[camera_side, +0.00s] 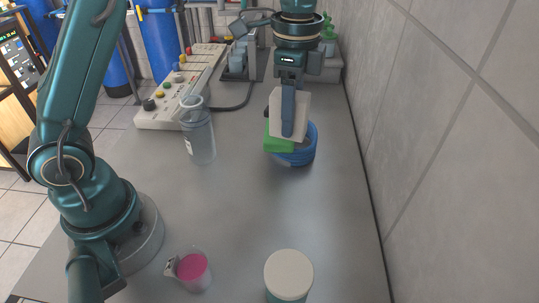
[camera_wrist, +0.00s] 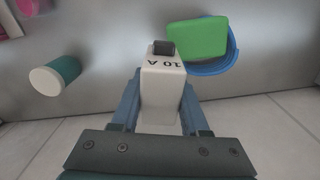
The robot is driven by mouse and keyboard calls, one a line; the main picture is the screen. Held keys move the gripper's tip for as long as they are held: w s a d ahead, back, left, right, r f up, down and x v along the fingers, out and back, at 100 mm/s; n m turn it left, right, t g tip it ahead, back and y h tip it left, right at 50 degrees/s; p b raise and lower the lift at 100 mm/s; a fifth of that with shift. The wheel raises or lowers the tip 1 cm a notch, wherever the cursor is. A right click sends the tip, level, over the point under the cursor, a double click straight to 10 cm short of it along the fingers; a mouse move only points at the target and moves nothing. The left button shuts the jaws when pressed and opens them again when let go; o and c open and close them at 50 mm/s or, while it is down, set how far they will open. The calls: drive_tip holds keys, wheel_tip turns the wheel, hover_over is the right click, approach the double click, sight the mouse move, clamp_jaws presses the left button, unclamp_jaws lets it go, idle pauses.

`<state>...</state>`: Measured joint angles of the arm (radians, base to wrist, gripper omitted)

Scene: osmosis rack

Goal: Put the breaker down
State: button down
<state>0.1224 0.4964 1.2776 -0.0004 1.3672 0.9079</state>
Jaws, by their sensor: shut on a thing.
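The breaker is a white block marked "10 A" with a black switch. In the wrist view the breaker (camera_wrist: 162,82) sits between the two blue-grey fingers of my gripper (camera_wrist: 160,100), which is shut on it. In the side view the pale breaker (camera_side: 275,118) hangs below the wrist, partly covered by a finger of my gripper (camera_side: 288,115). It overlaps the green block and the blue bowl in that view. I cannot tell whether it touches them or how high it is above the bench.
A blue bowl (camera_side: 305,153) with a green block (camera_side: 275,143) stands by the breaker. A clear bottle (camera_side: 199,138) is to the left. A white-lidded jar (camera_side: 289,270) and a pink-filled beaker (camera_side: 195,271) stand in front. The grey bench (camera_side: 235,200) between is clear; a tiled wall borders the right.

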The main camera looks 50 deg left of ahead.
drive_tip(key=w+a+f+n, duration=0.1)
drive_tip(key=w+a, duration=0.1)
drive_tip(key=a, duration=1)
drive_tip(key=w+a+f+n, duration=0.1)
drive_tip(key=a+f+n, duration=0.1)
drive_tip(key=a, duration=1)
wheel_tip(320, 180, down, 9)
drive_tip(key=shift+w+r, duration=0.15)
drive_tip(key=shift+r, duration=0.05)
drive_tip(key=shift+f, duration=0.1)
drive_tip(key=shift+c, duration=2)
unclamp_jaws()
